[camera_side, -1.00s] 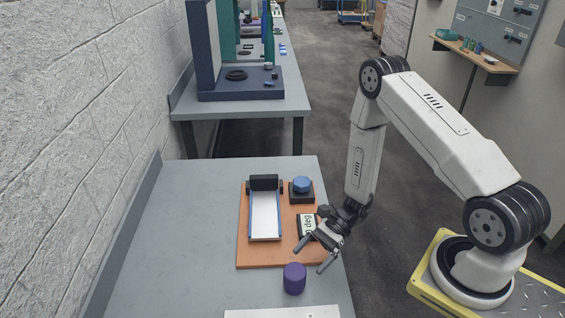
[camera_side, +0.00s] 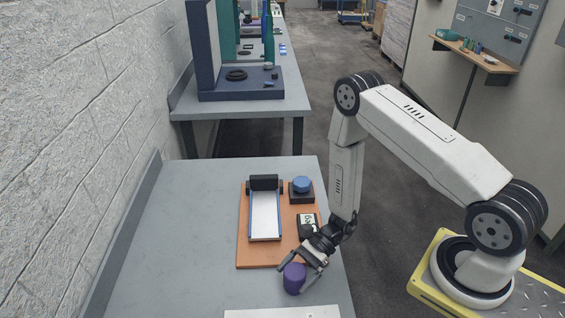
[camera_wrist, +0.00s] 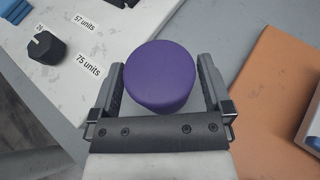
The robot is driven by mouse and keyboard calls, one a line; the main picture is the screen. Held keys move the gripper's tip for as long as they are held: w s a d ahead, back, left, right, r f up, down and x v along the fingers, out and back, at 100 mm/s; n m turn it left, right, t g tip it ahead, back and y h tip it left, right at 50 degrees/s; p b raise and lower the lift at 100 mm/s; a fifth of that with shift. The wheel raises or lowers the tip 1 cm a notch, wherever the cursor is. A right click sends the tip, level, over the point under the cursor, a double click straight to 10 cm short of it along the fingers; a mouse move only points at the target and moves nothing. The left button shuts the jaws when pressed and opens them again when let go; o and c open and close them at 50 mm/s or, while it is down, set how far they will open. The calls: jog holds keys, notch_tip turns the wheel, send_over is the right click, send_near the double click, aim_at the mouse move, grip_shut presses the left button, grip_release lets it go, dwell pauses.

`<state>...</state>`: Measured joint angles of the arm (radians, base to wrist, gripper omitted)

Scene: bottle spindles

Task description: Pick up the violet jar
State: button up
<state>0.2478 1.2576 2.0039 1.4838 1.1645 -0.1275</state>
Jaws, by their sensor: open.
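The violet jar (camera_side: 294,279) is a short upright cylinder standing on the grey table in front of the orange board. My gripper (camera_side: 297,278) is low at the jar, with its fingers spread around it. In the wrist view the violet jar (camera_wrist: 161,76) sits between the two open fingers of my gripper (camera_wrist: 162,90). A small gap shows on each side, so the fingers look apart from the jar. The jar's base is hidden in the wrist view.
The orange board (camera_side: 245,258) carries a roller track (camera_side: 265,215), a blue knob (camera_side: 302,185) and a label plate. A white panel (camera_side: 280,313) lies at the table's front, with a black knob (camera_wrist: 45,48) and unit labels. The table's left side is clear.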

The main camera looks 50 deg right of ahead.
aim_at(295, 271)
jog(key=shift+a, duration=0.1)
dwell(0.4)
jog(key=c, duration=1.3)
jog(key=shift+o, duration=0.2)
jog(key=shift+r, duration=0.15)
jog(key=shift+r, duration=4.85)
